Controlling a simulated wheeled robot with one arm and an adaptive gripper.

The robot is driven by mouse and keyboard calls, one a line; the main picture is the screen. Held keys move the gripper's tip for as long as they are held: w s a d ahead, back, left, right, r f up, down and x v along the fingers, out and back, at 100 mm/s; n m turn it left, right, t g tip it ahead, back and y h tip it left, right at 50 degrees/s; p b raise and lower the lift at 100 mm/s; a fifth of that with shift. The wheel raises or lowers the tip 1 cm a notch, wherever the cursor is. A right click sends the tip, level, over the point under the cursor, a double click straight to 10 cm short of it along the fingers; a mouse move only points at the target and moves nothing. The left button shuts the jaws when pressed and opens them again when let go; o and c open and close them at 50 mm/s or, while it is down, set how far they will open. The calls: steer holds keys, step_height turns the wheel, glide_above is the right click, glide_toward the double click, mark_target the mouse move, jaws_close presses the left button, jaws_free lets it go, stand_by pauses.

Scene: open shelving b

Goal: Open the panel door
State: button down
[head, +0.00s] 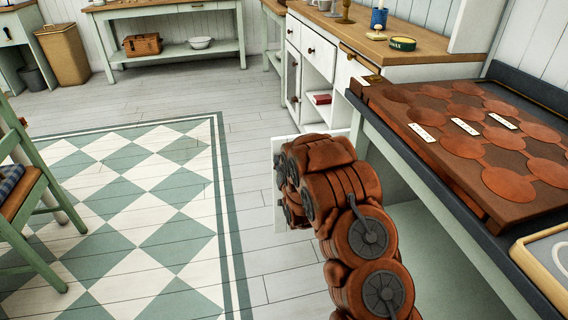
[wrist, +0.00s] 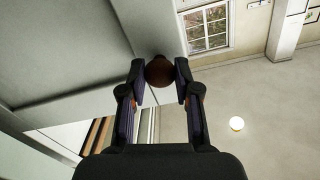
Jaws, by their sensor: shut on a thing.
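In the wrist view, my gripper (wrist: 159,79) is shut on a round brown knob (wrist: 159,69), with one finger on each side of it. The knob is on the pale panel door (wrist: 85,50), which fills the upper left of that view. In the head view, a white part of the panel door (head: 279,180) shows to the left of my brown arm. It stands out into the room from the counter side. My arm hides most of the door, the knob and my fingertips there.
A counter (head: 440,215) with a brown board (head: 400,105) on top stands at the right. White drawers and an open cabinet (head: 318,80) are beyond. The floor to the left is clear up to a green chair (head: 35,190) on a checkered rug (head: 125,200).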

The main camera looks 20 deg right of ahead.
steer(key=c, duration=0.8)
jaws_free()
steer(key=shift+s, duration=0.1)
steer(key=shift+s+a, duration=0.15)
steer(key=shift+s, duration=1.05)
steer(key=shift+s+a, duration=0.2)
steer(key=shift+s, duration=1)
steer(key=shift+s+a, duration=0.15)
steer(key=shift+s, duration=1.05)
steer(key=shift+r, duration=0.1)
